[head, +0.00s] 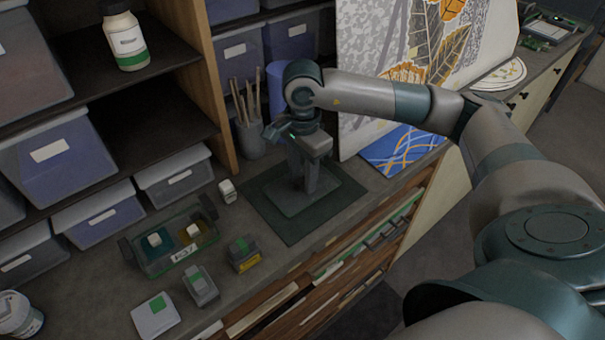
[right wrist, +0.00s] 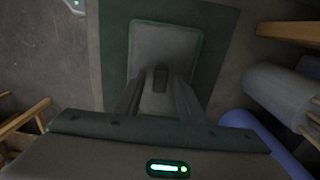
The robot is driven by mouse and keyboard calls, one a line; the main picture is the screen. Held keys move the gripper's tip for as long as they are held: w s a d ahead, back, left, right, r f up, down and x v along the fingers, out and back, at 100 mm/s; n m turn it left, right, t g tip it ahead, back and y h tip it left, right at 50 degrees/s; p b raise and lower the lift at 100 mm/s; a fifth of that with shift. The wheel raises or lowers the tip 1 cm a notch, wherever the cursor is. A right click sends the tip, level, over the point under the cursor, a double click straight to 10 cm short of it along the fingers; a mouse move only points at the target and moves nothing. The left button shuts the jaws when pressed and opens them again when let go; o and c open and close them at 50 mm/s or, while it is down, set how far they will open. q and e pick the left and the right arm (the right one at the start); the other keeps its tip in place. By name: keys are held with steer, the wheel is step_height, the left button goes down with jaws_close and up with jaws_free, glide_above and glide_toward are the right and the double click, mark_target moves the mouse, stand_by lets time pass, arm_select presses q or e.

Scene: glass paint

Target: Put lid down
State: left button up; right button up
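The lid looks to be a grey, rounded rectangular plate (head: 283,196) lying flat on a dark green mat (head: 345,196). In the right wrist view the plate (right wrist: 165,42) has a thin pale-green rim and a small dark upright handle (right wrist: 160,79) at its middle. My right gripper (head: 305,178) points down over the plate. In the right wrist view its two fingers (right wrist: 160,88) stand on either side of the handle, with a narrow gap visible at each side. The fingers hide part of the plate. My left gripper is not in view.
A clear green-rimmed container (head: 168,262) with small pots stands left of the mat. Small boxes (head: 243,254) and a white-and-green case (head: 156,316) stand nearer. A brush cup (head: 250,140) and blue cylinder (head: 277,88) stand behind. A painted panel (head: 365,60) rises at right.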

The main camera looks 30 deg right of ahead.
mark_target(302, 179)
steer(key=shift+r, duration=0.1)
steer(key=shift+r, duration=0.2)
step_height(302, 179, up, 12)
steer(key=b, duration=0.4)
stand_by(0.4)
stand_by(0.6)
